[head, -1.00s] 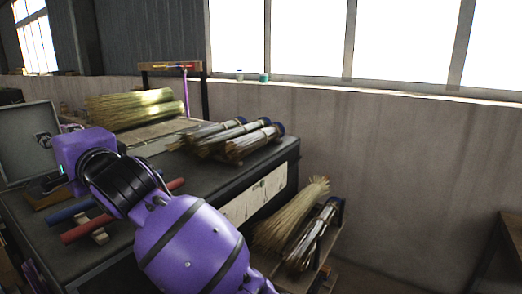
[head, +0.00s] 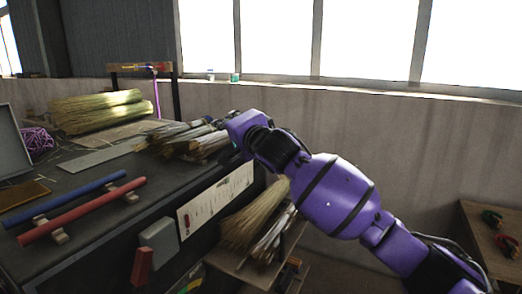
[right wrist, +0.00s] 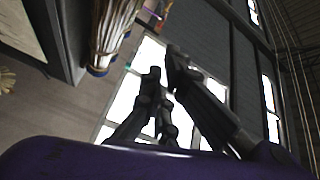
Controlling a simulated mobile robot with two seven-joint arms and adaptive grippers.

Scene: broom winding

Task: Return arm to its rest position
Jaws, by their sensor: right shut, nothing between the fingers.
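My purple right arm reaches in from the lower right of the head view. Its right gripper (head: 232,120) is at the bench's right edge, beside the tied broom bundles (head: 190,140), and its fingers are mostly hidden there behind the wrist. In the right wrist view the dark fingers of the right gripper (right wrist: 165,78) point up toward the bright windows, shut with nothing between them. A broom bundle with a blue band (right wrist: 106,38) shows at the upper left of that view, apart from the fingers. My left gripper is not in view.
The black bench (head: 110,225) holds a blue rod (head: 75,197), a red rod (head: 85,208), straw bundles (head: 95,112) and a purple cord coil (head: 37,140). More straw (head: 255,215) lies on a lower shelf. A wooden table (head: 490,235) with pliers stands at right.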

